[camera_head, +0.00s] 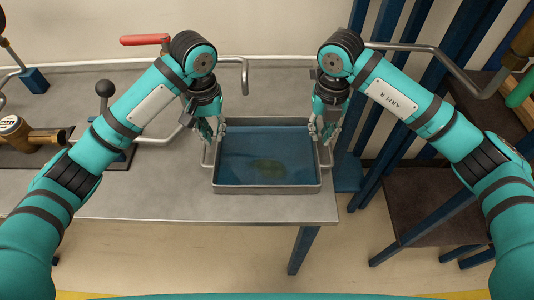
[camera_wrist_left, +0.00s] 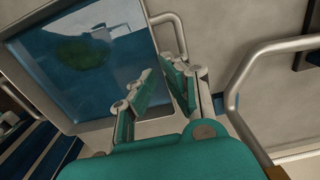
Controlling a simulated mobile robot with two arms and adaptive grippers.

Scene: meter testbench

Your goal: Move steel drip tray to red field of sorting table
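The steel drip tray (camera_head: 267,189) is a rectangular pan with blue liquid and a dark greenish patch inside. It sits at the right end of the grey bench, with a bar handle on each short side. My left gripper (camera_head: 211,136) is at the tray's left handle (camera_head: 207,158). In the left wrist view its fingers (camera_wrist_left: 157,92) are apart, and the handle (camera_wrist_left: 180,34) runs up close to them. My right gripper (camera_head: 325,136) is at the right handle (camera_head: 327,157), fingers apart; contact there is unclear. No red field shows.
The grey bench (camera_head: 150,190) ends just right of the tray. A pipe runs along its back, with a red-handled lever (camera_head: 145,40). A black-knobbed lever (camera_head: 105,88) and brass fitting (camera_head: 14,127) stand left. A dark-topped table (camera_head: 430,205) with blue legs stands right.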

